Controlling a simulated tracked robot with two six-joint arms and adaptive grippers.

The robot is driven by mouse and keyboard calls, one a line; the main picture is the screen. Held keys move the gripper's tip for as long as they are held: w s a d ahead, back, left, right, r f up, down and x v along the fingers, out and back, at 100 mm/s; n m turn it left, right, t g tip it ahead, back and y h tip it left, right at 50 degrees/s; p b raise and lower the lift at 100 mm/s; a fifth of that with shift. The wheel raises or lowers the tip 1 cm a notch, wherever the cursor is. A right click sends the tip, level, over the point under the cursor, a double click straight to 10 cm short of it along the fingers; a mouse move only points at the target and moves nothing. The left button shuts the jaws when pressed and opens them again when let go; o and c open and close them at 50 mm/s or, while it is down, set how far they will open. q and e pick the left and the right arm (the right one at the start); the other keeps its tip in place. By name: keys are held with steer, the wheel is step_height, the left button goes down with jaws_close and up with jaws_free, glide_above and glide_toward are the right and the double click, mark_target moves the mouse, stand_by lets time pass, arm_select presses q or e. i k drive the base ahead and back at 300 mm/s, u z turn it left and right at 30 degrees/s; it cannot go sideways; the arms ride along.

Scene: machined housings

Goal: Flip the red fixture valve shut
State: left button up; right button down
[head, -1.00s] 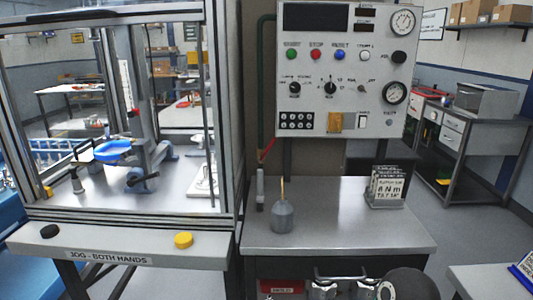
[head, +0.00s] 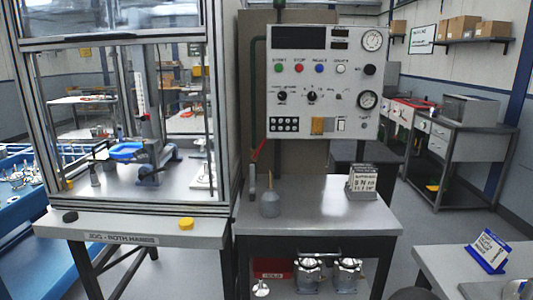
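The red valve lever (head: 259,149) shows in the head view, just left of the control panel. It is thin and slants up to the right, above a grey vertical fitting (head: 252,180) at the table's back left edge. Its exact pivot is too small to make out. Neither of my grippers shows in the head view, so nothing of mine is seen at the lever.
A grey can (head: 270,204) and a sign block (head: 364,180) stand on the metal table (head: 320,205). The control panel (head: 322,85) hangs behind. A framed enclosure (head: 232,110) with a blue part (head: 126,150) stands left. Housings (head: 308,276) sit on the lower shelf.

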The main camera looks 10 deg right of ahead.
mark_target(253, 158)
steer(key=k, duration=0.45)
steer(key=z, duration=0.75)
steer(key=i, duration=1.25)
steer(key=u, duration=1.35)
steer(key=i, duration=0.6)
steer(key=z, duration=0.05)
